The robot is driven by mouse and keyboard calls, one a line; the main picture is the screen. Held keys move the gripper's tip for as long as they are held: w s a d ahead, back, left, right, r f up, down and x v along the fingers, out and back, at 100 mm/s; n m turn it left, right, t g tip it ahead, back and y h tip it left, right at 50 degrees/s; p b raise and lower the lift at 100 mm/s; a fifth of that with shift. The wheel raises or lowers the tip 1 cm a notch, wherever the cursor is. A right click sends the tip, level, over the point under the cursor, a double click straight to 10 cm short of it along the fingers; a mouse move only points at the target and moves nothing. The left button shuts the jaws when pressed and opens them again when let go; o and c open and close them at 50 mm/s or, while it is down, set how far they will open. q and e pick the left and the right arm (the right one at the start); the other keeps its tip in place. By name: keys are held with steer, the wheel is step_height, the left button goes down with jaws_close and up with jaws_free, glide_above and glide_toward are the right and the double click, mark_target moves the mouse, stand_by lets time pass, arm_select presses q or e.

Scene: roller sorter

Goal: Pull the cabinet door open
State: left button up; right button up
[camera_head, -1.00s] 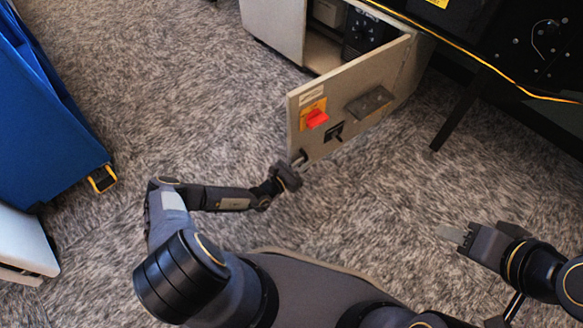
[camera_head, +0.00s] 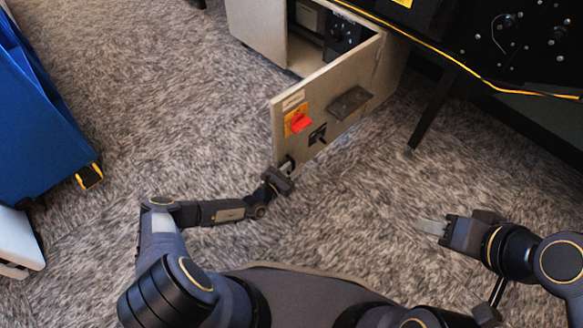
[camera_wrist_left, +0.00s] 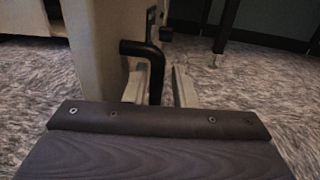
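The cabinet door (camera_head: 335,97) stands wide open, swung out from the cabinet (camera_head: 258,28), with part of the interior showing. It carries a red switch (camera_head: 299,122) on a yellow plate and a dark grey box (camera_head: 348,102). My left gripper (camera_head: 287,168) is at the lower corner of the door's free edge. In the left wrist view a black bent handle (camera_wrist_left: 154,62) on the door passes between the left gripper's two fingers (camera_wrist_left: 160,88). A gap shows between the handle and the right-hand finger. My right gripper (camera_head: 433,227) is over the floor at right, holding nothing visible.
A dark machine (camera_head: 500,45) with a yellow-edged frame stands at upper right, its black leg (camera_head: 432,112) near the door. A blue container (camera_head: 38,120) and a white object (camera_head: 18,243) are at left. Carpet between the blue container and the door is clear.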

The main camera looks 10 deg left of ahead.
arm_select(q)
steer(key=shift+o, duration=0.7)
steer(key=shift+f, duration=0.1)
steer(key=shift+a, duration=0.15)
steer(key=p+v, duration=0.2)
steer(key=v, duration=0.5)
steer(key=shift+s+a+p, duration=0.2)
steer(key=shift+s+p, duration=0.15)
steer(key=shift+s, duration=0.1)
